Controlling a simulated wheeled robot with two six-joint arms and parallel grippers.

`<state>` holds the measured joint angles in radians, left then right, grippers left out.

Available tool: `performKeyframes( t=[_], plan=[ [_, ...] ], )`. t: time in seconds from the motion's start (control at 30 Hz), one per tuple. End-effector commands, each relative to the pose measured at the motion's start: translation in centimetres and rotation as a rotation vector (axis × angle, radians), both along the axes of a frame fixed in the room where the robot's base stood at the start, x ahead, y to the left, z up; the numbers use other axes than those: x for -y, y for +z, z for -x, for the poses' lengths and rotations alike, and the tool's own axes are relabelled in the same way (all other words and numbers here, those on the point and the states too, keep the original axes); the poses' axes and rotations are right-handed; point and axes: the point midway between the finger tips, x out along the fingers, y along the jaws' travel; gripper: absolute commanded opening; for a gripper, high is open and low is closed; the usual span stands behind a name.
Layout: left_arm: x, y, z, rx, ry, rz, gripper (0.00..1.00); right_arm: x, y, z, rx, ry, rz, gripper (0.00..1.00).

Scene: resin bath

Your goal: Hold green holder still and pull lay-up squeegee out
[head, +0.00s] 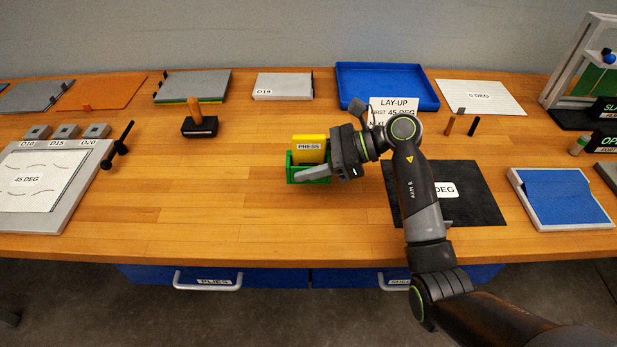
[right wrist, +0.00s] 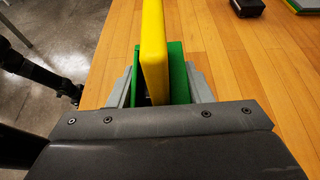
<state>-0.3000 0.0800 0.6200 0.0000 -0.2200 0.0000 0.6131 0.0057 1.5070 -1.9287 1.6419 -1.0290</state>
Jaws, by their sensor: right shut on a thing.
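The green holder (head: 291,168) stands on the wooden bench near the middle. The lay-up squeegee, a yellow block (head: 310,143) labelled PRESS, stands upright in it with its upper part sticking out. My right gripper (head: 304,172) comes in from the right and is shut on the green holder. In the right wrist view, its grey fingers lie along both sides of the holder (right wrist: 177,75), and the yellow squeegee (right wrist: 154,50) rises between them without being gripped. The squeegee's lower end is hidden in the holder. My left gripper does not show in the head view.
A black block with a wooden handle (head: 198,120) stands to the left of the holder. A black mat (head: 460,200) lies to the right, partly under my right arm. A blue tray (head: 385,72) is at the back. The bench left and front of the holder is clear.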

Motion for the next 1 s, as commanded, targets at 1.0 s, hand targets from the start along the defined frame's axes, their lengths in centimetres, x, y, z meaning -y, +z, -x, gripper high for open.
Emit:
performKeyframes(
  t=[1.0],
  plan=[
    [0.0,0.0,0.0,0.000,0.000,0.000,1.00,-0.1,-6.2,0.0,0.000,0.000,-0.001,0.22]
  ],
)
